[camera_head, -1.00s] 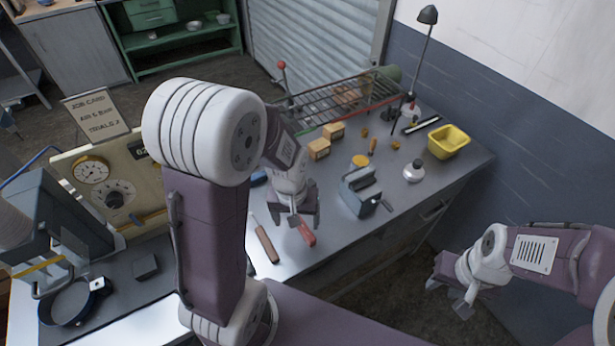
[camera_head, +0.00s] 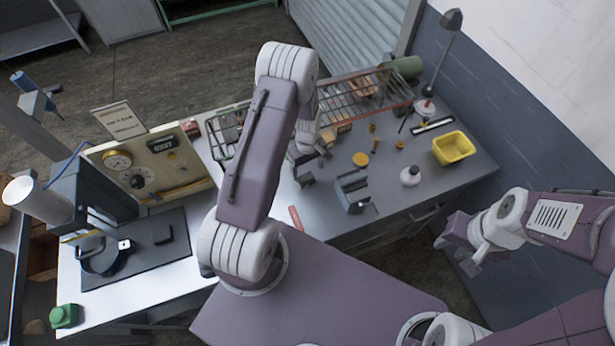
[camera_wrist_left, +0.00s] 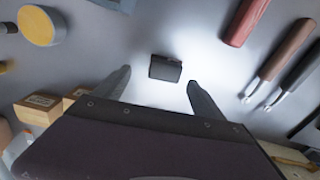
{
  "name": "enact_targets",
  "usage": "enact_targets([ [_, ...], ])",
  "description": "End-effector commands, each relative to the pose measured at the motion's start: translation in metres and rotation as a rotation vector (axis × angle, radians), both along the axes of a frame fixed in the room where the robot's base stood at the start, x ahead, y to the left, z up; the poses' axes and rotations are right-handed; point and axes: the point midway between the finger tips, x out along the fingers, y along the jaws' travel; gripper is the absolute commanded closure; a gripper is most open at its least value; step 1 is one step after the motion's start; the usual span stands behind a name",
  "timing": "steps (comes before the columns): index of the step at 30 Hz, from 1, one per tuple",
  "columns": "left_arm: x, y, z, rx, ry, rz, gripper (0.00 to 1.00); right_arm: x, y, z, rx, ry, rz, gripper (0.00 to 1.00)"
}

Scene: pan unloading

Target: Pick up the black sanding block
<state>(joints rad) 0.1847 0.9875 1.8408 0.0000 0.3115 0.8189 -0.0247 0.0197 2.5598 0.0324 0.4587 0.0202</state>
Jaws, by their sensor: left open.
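The black sanding block (camera_wrist_left: 165,68) lies on the grey bench in the left wrist view, just beyond and between the two fingertips. My left gripper (camera_wrist_left: 160,82) is open and empty, with its fingers spread wider than the block. In the head view my left gripper (camera_head: 313,168) is over the bench, left of the grey metal holder. I cannot make out the block near it there; the arm and gripper may hide it. My right gripper (camera_head: 468,252) hangs off the bench's right front side, away from the block; its finger gap is unclear.
A red-handled tool (camera_wrist_left: 243,22) and a brown-handled tool (camera_wrist_left: 290,45) lie right of the block. Wooden blocks (camera_wrist_left: 38,105) and a yellow disc (camera_wrist_left: 40,25) are left. The grey metal holder (camera_head: 355,193), yellow bin (camera_head: 453,147) and wire rack (camera_head: 362,92) stand nearby.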

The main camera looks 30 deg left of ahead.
Motion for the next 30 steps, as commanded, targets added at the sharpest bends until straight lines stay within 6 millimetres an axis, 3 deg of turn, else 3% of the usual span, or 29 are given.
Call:
enact_targets([
  [4,-0.005,0.0,-0.018,-0.002,0.007,0.0,0.2,0.0,0.0,0.019,0.0,0.0,0.0,0.65],
  [9,-0.004,0.0,-0.043,-0.001,0.004,0.0,0.2,0.0,0.0,0.025,0.0,0.0,0.0,0.65],
  [17,-0.004,0.0,-0.049,0.0,0.001,-0.001,0.2,0.0,0.0,0.024,0.0,0.0,0.0,0.65],
  [24,-0.004,0.0,-0.048,0.0,0.001,0.0,0.84,0.0,0.0,0.024,0.0,0.0,0.0,0.65],
  [30,-0.004,0.0,-0.048,0.0,0.001,-0.001,0.86,0.0,0.0,0.024,0.0,0.0,0.0,0.65],
])
